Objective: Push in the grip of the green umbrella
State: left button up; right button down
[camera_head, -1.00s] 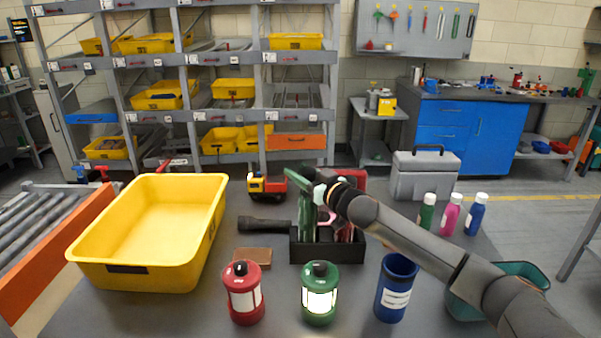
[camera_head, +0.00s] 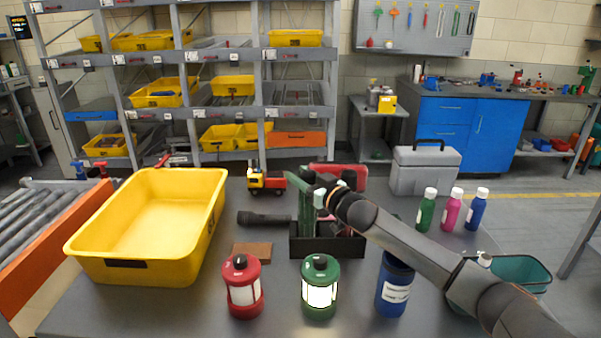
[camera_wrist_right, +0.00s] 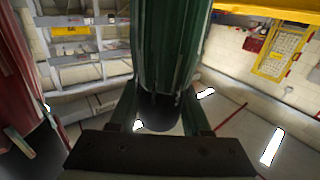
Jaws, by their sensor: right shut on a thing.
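The green umbrella (camera_head: 306,212) stands upright in a black open box (camera_head: 327,247) on the table. In the right wrist view its folded green canopy (camera_wrist_right: 165,45) fills the upper middle, with a dark rounded end (camera_wrist_right: 158,112) below it. My right gripper (camera_head: 322,192) is at the umbrella's upper part, in front of the box's contents. In the wrist view its fingers (camera_wrist_right: 158,118) are on both sides of the dark end, shut on the umbrella. A dark red folded thing (camera_wrist_right: 18,75) is at the left there. My left gripper is out of view.
A yellow bin (camera_head: 150,225) stands left. A red lantern (camera_head: 242,287), a green lantern (camera_head: 320,288) and a blue cup (camera_head: 395,285) stand in front. A flashlight (camera_head: 265,219), a toy truck (camera_head: 266,182), several bottles (camera_head: 427,210) and a grey toolbox (camera_head: 425,175) surround the box.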

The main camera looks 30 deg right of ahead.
jog(key=c, duration=0.6)
grip_release()
jog(key=shift+f, duration=0.4)
jog(key=shift+o, duration=1.3)
jog(key=shift+r, duration=0.1)
jog(key=s+b, duration=0.1)
jog(key=s, duration=0.6)
jog(key=shift+s+d, duration=0.25)
jog(key=shift+d, duration=0.1)
